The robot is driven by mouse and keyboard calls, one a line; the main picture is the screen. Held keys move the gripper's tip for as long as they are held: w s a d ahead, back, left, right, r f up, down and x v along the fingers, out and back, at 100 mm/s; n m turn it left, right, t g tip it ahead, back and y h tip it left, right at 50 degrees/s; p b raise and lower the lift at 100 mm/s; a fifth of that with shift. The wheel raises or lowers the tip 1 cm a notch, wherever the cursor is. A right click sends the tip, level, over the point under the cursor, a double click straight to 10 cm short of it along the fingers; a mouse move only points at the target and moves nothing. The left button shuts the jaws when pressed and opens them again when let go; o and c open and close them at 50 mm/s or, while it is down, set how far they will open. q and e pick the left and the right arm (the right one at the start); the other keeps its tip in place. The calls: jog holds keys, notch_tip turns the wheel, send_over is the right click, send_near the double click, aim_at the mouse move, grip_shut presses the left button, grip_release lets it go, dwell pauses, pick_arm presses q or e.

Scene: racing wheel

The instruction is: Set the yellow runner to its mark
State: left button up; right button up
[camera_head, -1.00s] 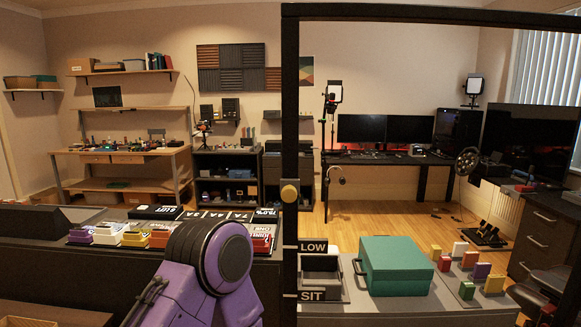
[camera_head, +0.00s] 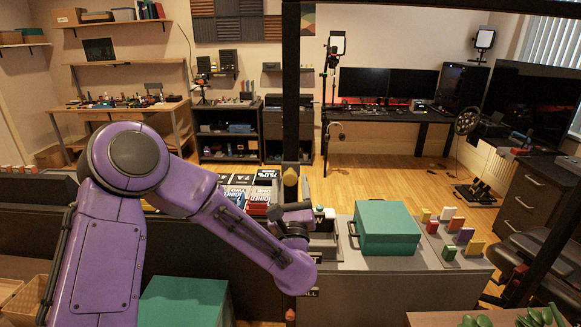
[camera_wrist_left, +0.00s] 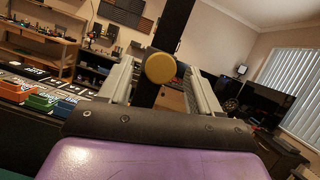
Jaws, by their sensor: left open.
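The yellow runner (camera_head: 290,178) is a round knob on a tall black post (camera_head: 291,110). In the left wrist view the runner (camera_wrist_left: 160,68) shows between and beyond the two grey fingers. My left gripper (camera_head: 288,212) is open, close to the post and just below the runner in the head view. I cannot tell whether the fingers touch the runner. My right gripper is not in view.
A teal box (camera_head: 385,228) stands on a grey counter right of the post, with several small coloured blocks (camera_head: 453,228) beside it. Another teal box (camera_head: 183,302) is low in front. Boxes with lettering (camera_head: 262,190) lie behind my left arm.

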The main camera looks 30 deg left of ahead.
aim_at(290, 182)
pick_arm(q)
jog(key=p+x, duration=0.1)
jog(key=x, duration=0.2)
jog(key=shift+w, duration=0.1)
grip_shut()
notch_tip(290, 182, down, 17)
jog(key=b, duration=2)
jog(key=shift+f, duration=0.15)
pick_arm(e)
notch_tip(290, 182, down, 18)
pick_arm(q)
grip_release()
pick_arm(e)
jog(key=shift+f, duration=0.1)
pick_arm(q)
jog(key=b+v, duration=0.4)
jog(key=v, duration=0.6)
jog(key=shift+s+d, duration=0.2)
jog(key=shift+s, duration=0.05)
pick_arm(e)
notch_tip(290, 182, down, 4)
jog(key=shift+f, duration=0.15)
